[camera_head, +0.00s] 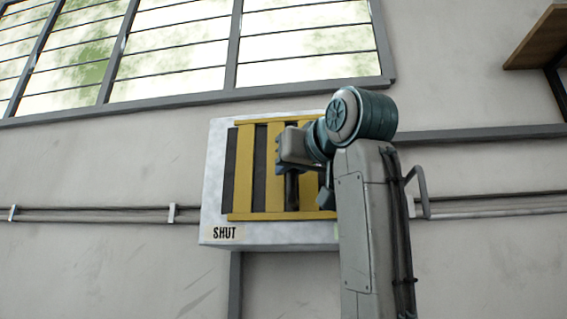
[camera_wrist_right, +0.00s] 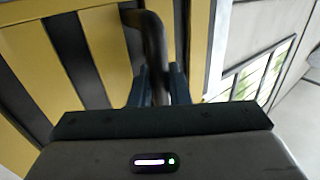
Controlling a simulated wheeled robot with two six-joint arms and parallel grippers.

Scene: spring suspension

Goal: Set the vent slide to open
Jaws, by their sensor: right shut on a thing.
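The vent (camera_head: 244,175) is a pale box on the wall with a yellow slatted slide (camera_head: 274,144) over dark openings. Dark gaps show between the yellow bars. A label reading SHUT (camera_head: 224,232) is at the box's lower left; the box's right side is hidden behind my right arm. My right gripper (camera_head: 290,172) is at the slide's front. In the right wrist view, its fingers (camera_wrist_right: 158,88) are closed around a dark bent handle (camera_wrist_right: 152,42) in front of the yellow bars (camera_wrist_right: 105,45). My left gripper is not in view.
A barred window (camera_head: 240,50) is above the vent. Pipes (camera_head: 100,214) run along the wall on both sides. A wooden shelf (camera_head: 540,38) juts out at the upper right. The wall left of the vent is free apart from the pipes.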

